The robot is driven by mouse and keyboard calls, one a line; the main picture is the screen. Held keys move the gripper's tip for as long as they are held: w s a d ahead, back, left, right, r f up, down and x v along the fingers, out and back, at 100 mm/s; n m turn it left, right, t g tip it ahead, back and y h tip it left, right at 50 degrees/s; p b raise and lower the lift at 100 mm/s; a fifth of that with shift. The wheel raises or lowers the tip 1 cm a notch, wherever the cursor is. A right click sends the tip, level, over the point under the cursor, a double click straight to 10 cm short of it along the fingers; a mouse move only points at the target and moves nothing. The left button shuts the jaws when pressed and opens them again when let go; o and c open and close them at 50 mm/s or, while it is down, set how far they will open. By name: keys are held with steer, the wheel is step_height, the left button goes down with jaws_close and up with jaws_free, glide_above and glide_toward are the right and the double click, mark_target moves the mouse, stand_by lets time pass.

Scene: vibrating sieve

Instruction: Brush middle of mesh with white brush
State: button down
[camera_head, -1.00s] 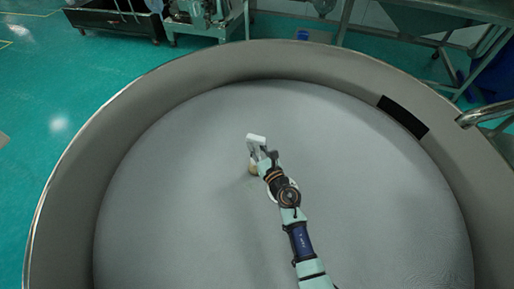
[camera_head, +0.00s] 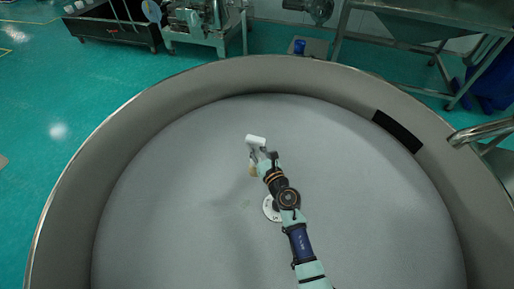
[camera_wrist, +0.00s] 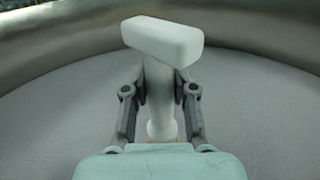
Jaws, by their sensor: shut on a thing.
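The white brush (camera_head: 256,140) is in my gripper (camera_head: 264,158), over the round grey mesh (camera_head: 190,190) of the sieve. In the wrist view, the brush (camera_wrist: 163,41) shows a white block-shaped end on a white stem, with the gripper fingers (camera_wrist: 160,105) shut on both sides of the stem. A tan part shows beside the gripper in the head view, probably the bristles. I cannot tell whether it touches the mesh. A round pale disc (camera_head: 269,208) at the middle of the mesh is partly hidden by my arm; the gripper is beyond it.
A high grey wall (camera_head: 110,160) rings the mesh. A dark rectangle (camera_head: 397,131) marks its right inner side, and a metal pipe (camera_head: 480,131) is at the right rim. Machines and a table stand behind. The mesh around the gripper is clear.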

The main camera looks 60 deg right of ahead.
mark_target(257, 145)
steer(key=shift+r+p, duration=1.2)
steer(key=shift+r, duration=0.3)
